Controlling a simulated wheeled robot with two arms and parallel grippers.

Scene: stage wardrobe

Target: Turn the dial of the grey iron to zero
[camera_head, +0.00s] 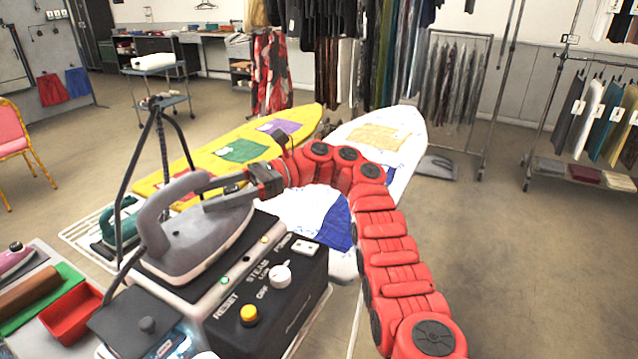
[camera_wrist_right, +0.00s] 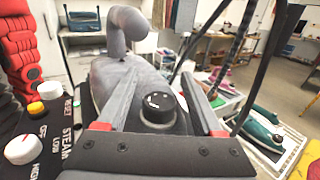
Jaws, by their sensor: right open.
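The grey iron (camera_head: 205,245) stands on the steam station at the lower left of the head view, its handle curving up. In the right wrist view the iron (camera_wrist_right: 125,72) fills the middle. Its black dial (camera_wrist_right: 158,108) with a white mark sits between my right gripper's fingers; the setting is too small to read. My right gripper (camera_head: 228,200) is open at the iron, one finger on each side of the dial, with gaps visible. It also shows in the wrist view (camera_wrist_right: 160,80). In the head view the dial is hidden. My left gripper is not in view.
The station's black panel (camera_head: 255,305) has a white steam knob (camera_head: 280,275) and a yellow reset button (camera_head: 249,314). A teal iron (camera_head: 112,232) stands on a rack beyond. A red tray (camera_head: 72,318) lies left. Ironing boards (camera_head: 240,150) stand behind; open floor lies right.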

